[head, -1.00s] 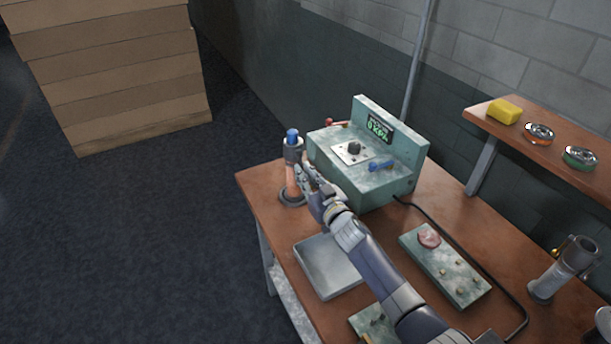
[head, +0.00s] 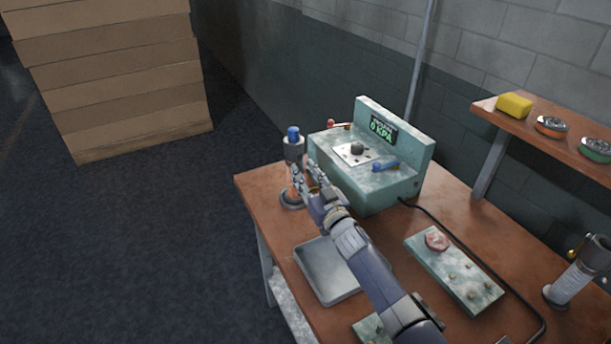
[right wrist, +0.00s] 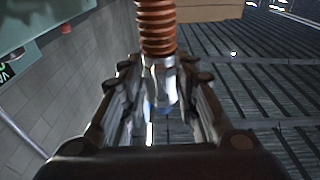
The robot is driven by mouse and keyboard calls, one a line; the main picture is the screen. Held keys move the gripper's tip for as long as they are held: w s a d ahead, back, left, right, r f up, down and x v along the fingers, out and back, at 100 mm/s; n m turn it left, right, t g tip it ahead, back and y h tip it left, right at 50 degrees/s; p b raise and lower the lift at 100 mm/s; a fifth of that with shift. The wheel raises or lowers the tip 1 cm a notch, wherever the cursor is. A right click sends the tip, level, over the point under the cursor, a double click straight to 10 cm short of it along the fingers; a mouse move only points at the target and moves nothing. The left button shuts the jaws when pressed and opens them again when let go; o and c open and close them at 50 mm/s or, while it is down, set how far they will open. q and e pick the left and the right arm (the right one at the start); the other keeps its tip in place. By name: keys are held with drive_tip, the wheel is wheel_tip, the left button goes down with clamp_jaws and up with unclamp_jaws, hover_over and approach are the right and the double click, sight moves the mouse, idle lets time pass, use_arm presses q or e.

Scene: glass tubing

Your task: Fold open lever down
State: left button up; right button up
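My right gripper (head: 302,173) is beside the upright fitting (head: 293,148) with a blue top, left of the green pressure box (head: 372,185). In the right wrist view, its fingers (right wrist: 160,95) stand apart on both sides of a shiny metal piece (right wrist: 159,78) below a copper-coloured ribbed hose (right wrist: 156,25). I see gaps beside the metal, so the fingers look open around it. I cannot make out a separate lever on this fitting. A red-tipped handle (head: 331,123) shows at the box's back left. My left gripper is not in view.
The wooden bench (head: 262,188) holds a grey tray (head: 322,268), a green panel (head: 452,268) and a black cable (head: 462,241). A shelf (head: 540,140) with a yellow block (head: 514,105) is at right. Stacked boxes (head: 120,75) stand on the floor at left.

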drive_tip(key=shift+s+f, duration=0.1)
drive_tip(key=v, duration=1.2)
drive_tip(key=shift+o, duration=0.2)
drive_tip(key=shift+d, duration=0.1)
